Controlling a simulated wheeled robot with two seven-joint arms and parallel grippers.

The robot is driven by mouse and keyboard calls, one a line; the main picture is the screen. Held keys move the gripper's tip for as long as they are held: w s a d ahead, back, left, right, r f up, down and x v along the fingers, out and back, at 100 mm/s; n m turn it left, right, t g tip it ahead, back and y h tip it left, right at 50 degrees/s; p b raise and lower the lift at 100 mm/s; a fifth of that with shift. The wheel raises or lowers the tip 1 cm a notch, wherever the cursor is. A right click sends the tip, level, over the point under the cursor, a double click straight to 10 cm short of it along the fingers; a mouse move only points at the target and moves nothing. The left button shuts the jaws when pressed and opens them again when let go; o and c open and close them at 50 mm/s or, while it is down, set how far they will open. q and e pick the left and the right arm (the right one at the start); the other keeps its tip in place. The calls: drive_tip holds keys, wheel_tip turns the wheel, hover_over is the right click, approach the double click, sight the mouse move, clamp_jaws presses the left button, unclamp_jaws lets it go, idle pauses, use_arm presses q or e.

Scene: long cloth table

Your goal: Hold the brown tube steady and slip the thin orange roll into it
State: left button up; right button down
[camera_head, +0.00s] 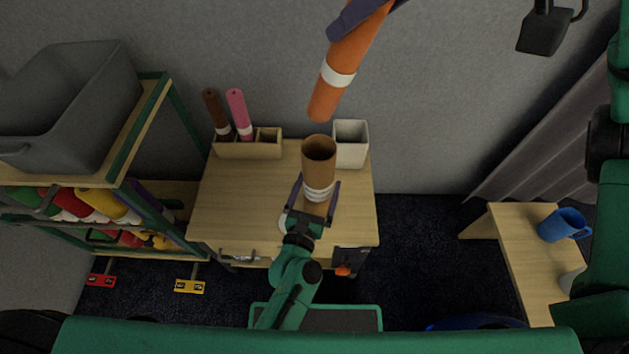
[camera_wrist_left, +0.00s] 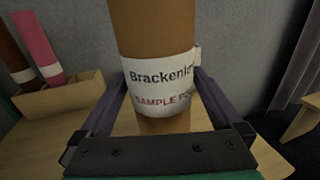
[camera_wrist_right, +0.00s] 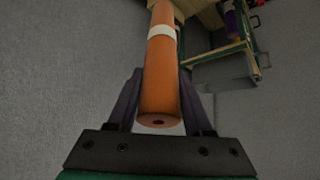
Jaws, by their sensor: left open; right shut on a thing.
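The brown tube (camera_head: 319,168) stands upright on the wooden desk, its open top facing up and a white label band low on it. In the left wrist view the tube (camera_wrist_left: 152,30) shows its printed label. My left gripper (camera_head: 316,187) is open, with its fingers on either side of the tube near the label. The thin orange roll (camera_head: 346,70), with a white band, is held in the air above the tube, tilted, its lower end apart from the tube's mouth. My right gripper (camera_wrist_right: 160,75) is shut on the roll near its upper end; the head view cuts the gripper off.
A wooden holder (camera_head: 240,149) with a brown and a pink roll stands at the desk's back left. A white square container (camera_head: 351,145) is close behind the tube. A shelf with a grey bin (camera_head: 68,105) is left; a small table with a blue mug (camera_head: 563,225) is right.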

use_arm(q)
drive_tip(key=c, duration=1.2)
drive_tip(key=shift+c, duration=0.2)
use_arm(e)
approach(331, 114)
drive_tip(key=shift+x, duration=2)
drive_tip(key=c, duration=0.7)
unclamp_jaws()
drive_tip(key=shift+a+f, duration=0.1)
drive_tip(key=o, duration=0.5)
drive_tip(key=v, duration=1.2)
